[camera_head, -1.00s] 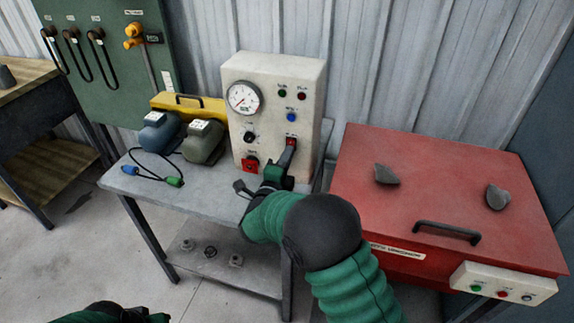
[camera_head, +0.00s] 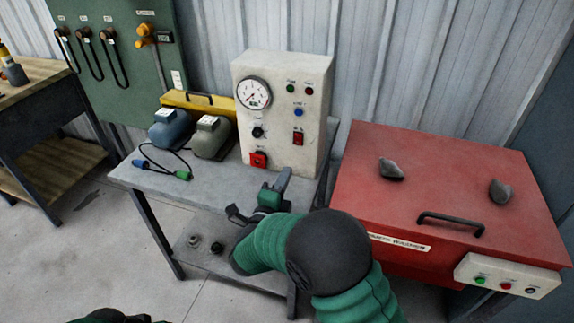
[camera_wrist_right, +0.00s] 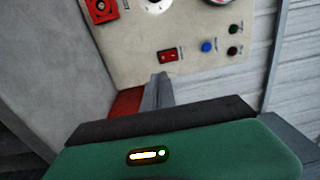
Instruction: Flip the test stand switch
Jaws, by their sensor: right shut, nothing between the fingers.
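The test stand (camera_head: 283,110) is a cream panel box with a round gauge, standing upright on a grey table. Its red rocker switch (camera_head: 298,138) is on the lower right of the front, below a blue button; it also shows in the right wrist view (camera_wrist_right: 167,55). My right gripper (camera_head: 284,176) is below and in front of the switch, apart from it, with its fingers shut and empty. In the right wrist view the closed fingers (camera_wrist_right: 158,88) point up at the panel just below the switch. Of my left arm only a green and black part shows at the bottom edge.
A red cabinet (camera_head: 440,185) with a black handle and two grey stones stands right of the table. A blue motor (camera_head: 166,130), a green-grey motor (camera_head: 208,137) and a yellow case (camera_head: 190,100) sit left of the panel. A cable (camera_head: 160,168) lies on the table (camera_head: 140,178).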

